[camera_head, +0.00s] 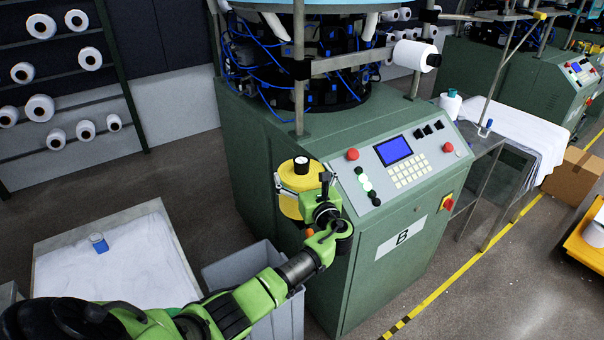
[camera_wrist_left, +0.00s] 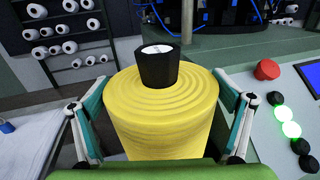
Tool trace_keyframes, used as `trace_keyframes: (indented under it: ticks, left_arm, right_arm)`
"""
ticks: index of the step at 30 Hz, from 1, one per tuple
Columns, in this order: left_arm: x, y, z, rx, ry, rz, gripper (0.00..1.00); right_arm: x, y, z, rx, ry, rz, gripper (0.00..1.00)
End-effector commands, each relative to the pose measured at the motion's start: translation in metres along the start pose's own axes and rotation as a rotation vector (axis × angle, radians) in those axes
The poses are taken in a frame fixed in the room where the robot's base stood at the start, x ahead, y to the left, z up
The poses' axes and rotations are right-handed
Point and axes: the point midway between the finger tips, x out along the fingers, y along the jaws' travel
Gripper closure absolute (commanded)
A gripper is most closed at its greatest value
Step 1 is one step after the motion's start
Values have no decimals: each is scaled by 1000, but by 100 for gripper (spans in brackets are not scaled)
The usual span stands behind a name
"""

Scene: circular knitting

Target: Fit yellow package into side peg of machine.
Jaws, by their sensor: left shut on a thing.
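My left gripper (camera_head: 312,192) is shut on the yellow package (camera_head: 291,205), a ridged round cone. The gripper holds it at the near left corner of the green machine (camera_head: 385,250), beside the control panel. In the left wrist view the two fingers (camera_wrist_left: 160,118) press on opposite sides of the package (camera_wrist_left: 165,135). A black piece with a pale top (camera_wrist_left: 158,66) stands up from the package's centre; I cannot tell whether it is the core or a peg end. The package looks about upright. I cannot make out an empty side peg. My right gripper is out of view.
A white package (camera_head: 411,54) sits on a bar at the machine's upper right. A grey bin (camera_head: 240,262) stands below my left arm. A tray with white cloth (camera_head: 105,260) is at left. The control panel (camera_head: 405,163) borders the held package on the right.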

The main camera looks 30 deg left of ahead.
Motion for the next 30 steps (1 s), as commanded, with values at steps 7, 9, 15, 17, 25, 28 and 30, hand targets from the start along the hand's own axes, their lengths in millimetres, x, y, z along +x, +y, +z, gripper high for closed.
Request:
trace_keyframes:
  ticks: [7, 9, 15, 17, 25, 28, 30]
  left_arm:
    - [0, 0, 1, -1, -2, 0, 41]
    - [0, 0, 0, -1, -2, 0, 41]
    - [0, 0, -4, -1, -2, 0, 41]
    - [0, 0, -4, -2, -2, 0, 41]
    - [0, 0, -4, -2, -2, 0, 41]
    - [0, 0, -5, -2, -2, 0, 41]
    - [0, 0, -6, -2, -2, 0, 41]
  right_arm:
    - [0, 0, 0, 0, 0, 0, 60]
    - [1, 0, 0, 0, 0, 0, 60]
    - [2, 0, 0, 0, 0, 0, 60]
    - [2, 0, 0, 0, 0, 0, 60]
    - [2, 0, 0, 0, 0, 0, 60]
    - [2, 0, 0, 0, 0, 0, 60]
    - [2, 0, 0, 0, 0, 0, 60]
